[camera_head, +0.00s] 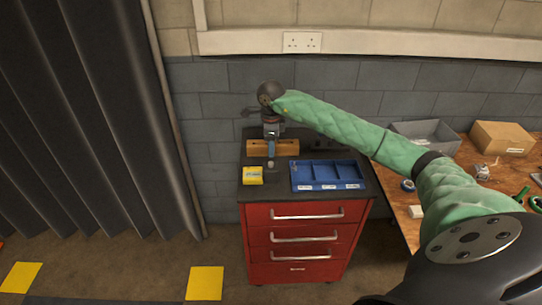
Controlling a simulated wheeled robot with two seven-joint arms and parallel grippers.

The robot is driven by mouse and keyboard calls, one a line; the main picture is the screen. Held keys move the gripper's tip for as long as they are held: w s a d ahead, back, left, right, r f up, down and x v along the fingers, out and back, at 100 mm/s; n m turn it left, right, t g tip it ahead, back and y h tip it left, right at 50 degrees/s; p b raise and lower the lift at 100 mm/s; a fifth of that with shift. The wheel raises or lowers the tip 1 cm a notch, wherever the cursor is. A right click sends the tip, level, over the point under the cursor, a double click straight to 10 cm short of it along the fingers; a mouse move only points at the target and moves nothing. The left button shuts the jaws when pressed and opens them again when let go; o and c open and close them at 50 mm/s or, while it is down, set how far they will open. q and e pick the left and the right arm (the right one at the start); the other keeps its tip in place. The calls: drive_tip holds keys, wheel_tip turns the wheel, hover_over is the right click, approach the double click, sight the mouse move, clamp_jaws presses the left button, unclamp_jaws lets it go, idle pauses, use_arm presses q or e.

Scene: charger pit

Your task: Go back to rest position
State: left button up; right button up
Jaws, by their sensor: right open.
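My right arm, in a green sleeve, reaches in from the right of the head view to above the red drawer cabinet (300,212). My right gripper (271,160) points down over the dark cabinet top, in front of the wooden block (288,146). It is open, and I see nothing held in it. A small pale round thing (270,164) shows just below the fingertips; whether they touch cannot be told. My left gripper is not in view.
A blue compartment tray (326,186) and a yellow box (252,175) lie on the cabinet top. A wooden workbench (470,165) at right holds a grey bin (425,132), a cardboard box (500,138) and tape rolls. Dark curtain at left; floor is free before the cabinet.

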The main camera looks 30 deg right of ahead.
drive_tip(key=shift+r, duration=0.5)
